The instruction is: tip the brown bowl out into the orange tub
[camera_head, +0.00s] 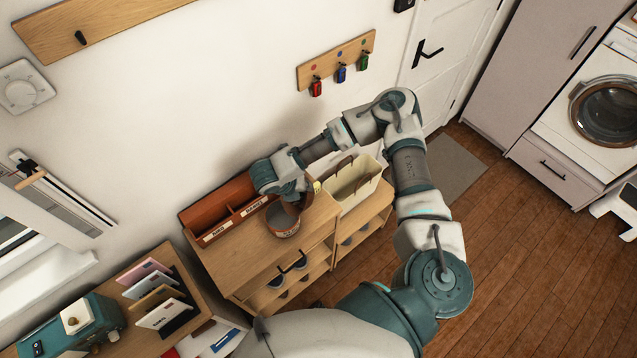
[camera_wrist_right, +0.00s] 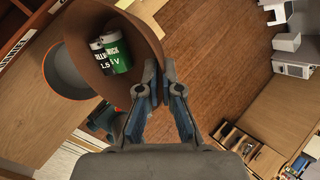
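My right gripper (camera_head: 291,192) reaches over the wooden shelf unit, its fingertips (camera_wrist_right: 153,88) shut on the rim of the brown bowl. The brown bowl (camera_wrist_right: 140,47) holds a green battery and a dark one beside it. In the head view only a small part of the bowl (camera_head: 302,201) shows below the gripper. The orange tub (camera_head: 288,234) stands on the shelf top, just below the bowl. It is round, with a grey inside, and in the wrist view (camera_wrist_right: 68,72) the bowl partly covers it. How far the bowl is tilted is hard to tell. My left gripper is not in view.
A reddish-brown divided box (camera_head: 216,226) with labels stands against the wall, left of the tub. A cream basket (camera_head: 352,194) stands close on the right. A letter rack (camera_head: 171,322) and a teal appliance (camera_head: 85,325) are at lower left. Open wooden floor (camera_head: 520,225) lies right.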

